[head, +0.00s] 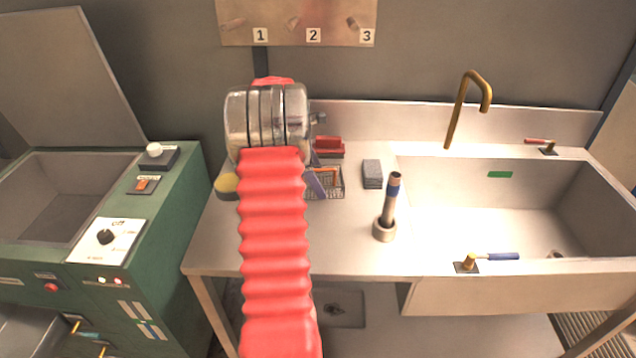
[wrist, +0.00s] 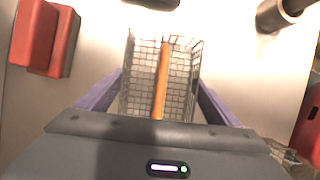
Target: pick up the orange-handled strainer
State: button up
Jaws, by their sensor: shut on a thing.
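The strainer is a wire mesh basket (wrist: 182,75) with an orange handle (wrist: 163,75) running across its middle. In the head view the basket (head: 335,187) is on or just above the counter, partly hidden behind my arm. My gripper (wrist: 158,88) has its purple fingers on both sides of the basket and is shut on the strainer. In the head view one purple finger (head: 316,183) shows in front of the basket. I cannot tell whether the basket touches the counter.
A red block (head: 328,147) lies behind the strainer and a grey block (head: 372,174) to its right. A tool with a blue band (head: 393,190) stands in a round holder (head: 384,231). The sink (head: 450,195) is further right. A yellow-topped item (head: 226,185) is left.

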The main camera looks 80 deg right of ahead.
notch_tip(320, 180, up, 10)
dwell(0.8)
dwell(0.4)
